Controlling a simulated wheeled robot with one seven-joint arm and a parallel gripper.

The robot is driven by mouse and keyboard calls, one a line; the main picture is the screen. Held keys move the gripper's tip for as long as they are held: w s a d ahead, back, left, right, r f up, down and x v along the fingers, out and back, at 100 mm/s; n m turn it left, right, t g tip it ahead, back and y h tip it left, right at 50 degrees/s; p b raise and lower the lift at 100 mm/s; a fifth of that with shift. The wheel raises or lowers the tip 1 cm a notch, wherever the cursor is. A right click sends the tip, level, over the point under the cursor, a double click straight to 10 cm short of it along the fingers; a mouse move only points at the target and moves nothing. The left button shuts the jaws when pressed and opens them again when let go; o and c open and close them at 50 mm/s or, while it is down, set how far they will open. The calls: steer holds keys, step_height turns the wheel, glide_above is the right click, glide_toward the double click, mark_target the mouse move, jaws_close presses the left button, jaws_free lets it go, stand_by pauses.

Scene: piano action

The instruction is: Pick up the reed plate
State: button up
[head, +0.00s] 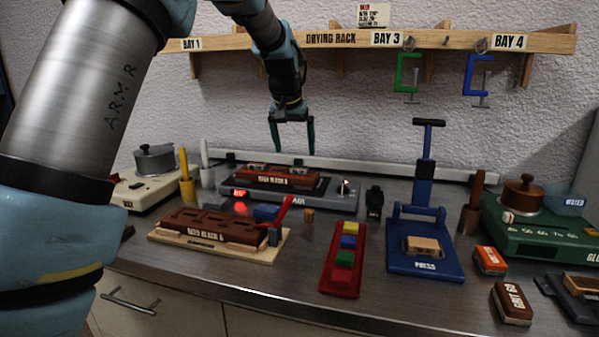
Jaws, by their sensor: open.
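My gripper (295,150) is open and empty, with its fingers pointing down. It hangs in the air in front of the wall, above and apart from the bench. In the head view it appears above a brown block (278,178) seated on a grey base with a lit red display. A second brown block (215,227) lies on a pale wooden board at the front left. No piece carries a readable reed plate label, so I cannot tell which one is the reed plate.
A red tray (328,282) holds several coloured blocks. A blue press (425,262) with a tall handle stands to its right, holding a wooden piece. A green unit with a brown pot (524,193) is at right. A drying rack (280,42) with clamps crosses the wall.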

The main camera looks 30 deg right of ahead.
mark_target(299, 173)
steer(key=shift+p+x, duration=0.9)
steer(key=shift+x, duration=2.8)
steer(key=shift+w, duration=0.15)
steer(key=shift+d+f, duration=0.1)
jaws_close()
